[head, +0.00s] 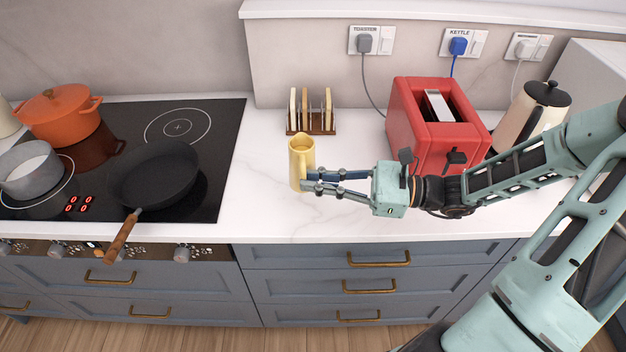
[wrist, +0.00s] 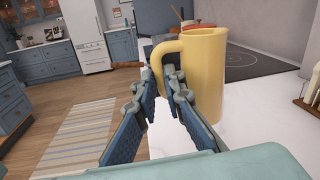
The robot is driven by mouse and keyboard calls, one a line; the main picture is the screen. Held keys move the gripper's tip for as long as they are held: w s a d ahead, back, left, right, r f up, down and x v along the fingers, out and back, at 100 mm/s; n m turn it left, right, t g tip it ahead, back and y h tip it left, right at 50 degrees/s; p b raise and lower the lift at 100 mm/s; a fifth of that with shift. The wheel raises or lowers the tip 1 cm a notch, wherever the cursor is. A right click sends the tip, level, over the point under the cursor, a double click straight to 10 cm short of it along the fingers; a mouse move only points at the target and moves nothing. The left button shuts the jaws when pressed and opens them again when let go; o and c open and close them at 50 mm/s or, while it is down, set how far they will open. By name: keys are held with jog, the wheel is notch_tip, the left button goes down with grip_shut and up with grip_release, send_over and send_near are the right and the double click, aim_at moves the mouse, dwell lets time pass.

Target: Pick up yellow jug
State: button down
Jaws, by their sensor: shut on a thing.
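The yellow jug (head: 298,163) stands upright on the white counter, left of my gripper in the head view. In the wrist view the yellow jug (wrist: 207,80) fills the upper middle, with its handle facing my gripper. My gripper (head: 308,180) reaches in from the right, level, with its fingertips at the jug's handle side. In the wrist view my gripper (wrist: 168,80) is shut on the jug's handle. The fingertips partly hide the handle's lower part. I cannot tell whether the jug's base touches the counter.
A toast rack (head: 312,122) stands behind the jug. A red toaster (head: 432,125) and a cream kettle (head: 530,115) stand to the right. A black hob (head: 215,135) with a frying pan (head: 153,176), grey pot (head: 30,168) and orange pot (head: 60,115) lies left. The counter in front is clear.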

jog(key=s+d+r, duration=0.2)
jog(key=s+r, duration=0.3)
jog(key=s, duration=0.4)
jog(key=shift+s+r+p, duration=0.3)
jog(key=shift+s+p, duration=0.05)
jog(key=shift+s, duration=0.05)
